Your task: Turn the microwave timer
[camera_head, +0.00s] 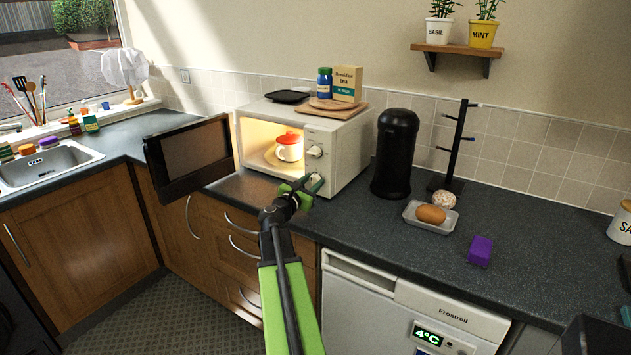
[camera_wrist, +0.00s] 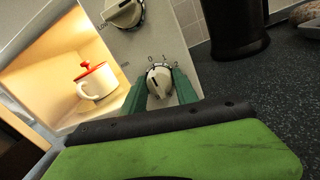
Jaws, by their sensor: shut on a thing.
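The white microwave (camera_head: 345,150) stands on the dark worktop with its door (camera_head: 190,155) swung wide open to the left. Its lit inside holds a white mug with a red lid (camera_head: 289,147), which also shows in the wrist view (camera_wrist: 97,82). The panel has an upper dial (camera_head: 316,151) and a lower timer dial (camera_wrist: 159,82) with numbers around it. My gripper (camera_head: 308,186) is at the lower dial. In the wrist view its green fingers (camera_wrist: 160,92) sit on both sides of the timer, shut on it. The upper dial (camera_wrist: 122,12) is untouched.
A black canister (camera_head: 395,155) and a mug tree (camera_head: 456,145) stand right of the microwave. A board with a box (camera_head: 347,84) rests on the microwave.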

